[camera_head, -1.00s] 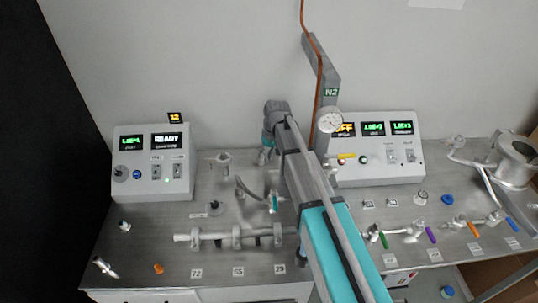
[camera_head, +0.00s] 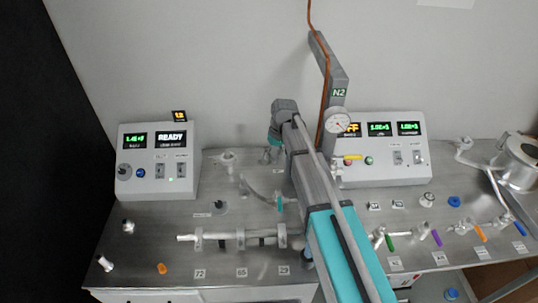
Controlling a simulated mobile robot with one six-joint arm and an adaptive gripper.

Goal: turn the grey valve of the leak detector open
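The leak detector appears to be the white console (camera_head: 157,190) at the left, with a lit screen reading READY. A small grey knob on a round base (camera_head: 220,207) stands on the bench in front of it, beside a small label; I cannot tell for sure that it is the grey valve. Another grey fitting (camera_head: 228,160) stands behind it. My arm reaches over the bench centre, its wrist at the back, right of both fittings. My gripper's fingers are hidden or too small to make out below the wrist. Whether it holds anything does not show.
A thin curved tube with a teal part lies left of my arm. A horizontal metal pipe (camera_head: 225,238) runs along the front. A grey N2 post (camera_head: 331,85) with a gauge (camera_head: 338,120) and a second console (camera_head: 385,175) stand right. Several coloured-handled valves lie at the right front.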

